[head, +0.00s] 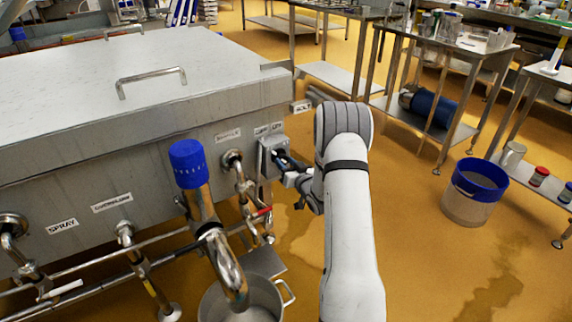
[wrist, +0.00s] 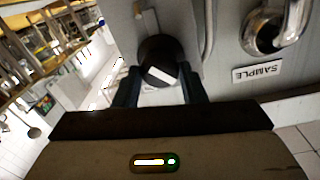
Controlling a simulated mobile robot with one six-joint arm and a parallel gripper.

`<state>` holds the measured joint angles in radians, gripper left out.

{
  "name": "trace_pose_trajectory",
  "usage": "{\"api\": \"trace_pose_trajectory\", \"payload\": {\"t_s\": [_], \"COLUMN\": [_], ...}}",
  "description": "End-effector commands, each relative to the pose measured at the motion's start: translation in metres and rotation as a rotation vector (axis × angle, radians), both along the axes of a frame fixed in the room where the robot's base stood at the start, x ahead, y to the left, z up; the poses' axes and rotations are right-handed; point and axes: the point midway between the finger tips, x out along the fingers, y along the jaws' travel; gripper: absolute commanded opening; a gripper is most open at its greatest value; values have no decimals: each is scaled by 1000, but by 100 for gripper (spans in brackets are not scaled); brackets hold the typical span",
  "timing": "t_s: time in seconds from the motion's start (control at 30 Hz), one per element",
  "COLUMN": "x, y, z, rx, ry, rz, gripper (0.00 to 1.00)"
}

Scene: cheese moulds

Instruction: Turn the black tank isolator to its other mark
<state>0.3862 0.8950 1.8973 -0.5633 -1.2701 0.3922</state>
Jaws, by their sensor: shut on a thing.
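The black tank isolator (wrist: 158,50) is a round knob with a white bar on its face, on a grey box (wrist: 118,22) fixed to the tank side. In the wrist view the bar lies slanted. In the head view the box (head: 267,160) is at the tank's right end, below two small labels (head: 269,129) too small to read surely. My gripper (wrist: 160,84) is shut on the knob, one dark finger on each side. In the head view my gripper (head: 287,166) reaches the box from the right and hides most of the knob.
The steel tank (head: 90,165) fills the left. A blue-capped pipe (head: 188,165) and a valve with a red handle (head: 260,213) stand left of the box. A pot (head: 215,305) is below. A blue-rimmed bucket (head: 470,205) stands right on open floor.

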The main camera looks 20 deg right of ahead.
Motion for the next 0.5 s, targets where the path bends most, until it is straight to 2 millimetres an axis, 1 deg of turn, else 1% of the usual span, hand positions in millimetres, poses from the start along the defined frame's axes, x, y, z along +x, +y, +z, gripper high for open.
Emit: {"api": "trace_pose_trajectory", "payload": {"t_s": [0.27, 0.5], "x": [0, 0], "y": [0, -1], "z": [0, 1], "rx": [178, 400], "ry": [36, 79], "rz": [1, 0], "gripper": [15, 15]}}
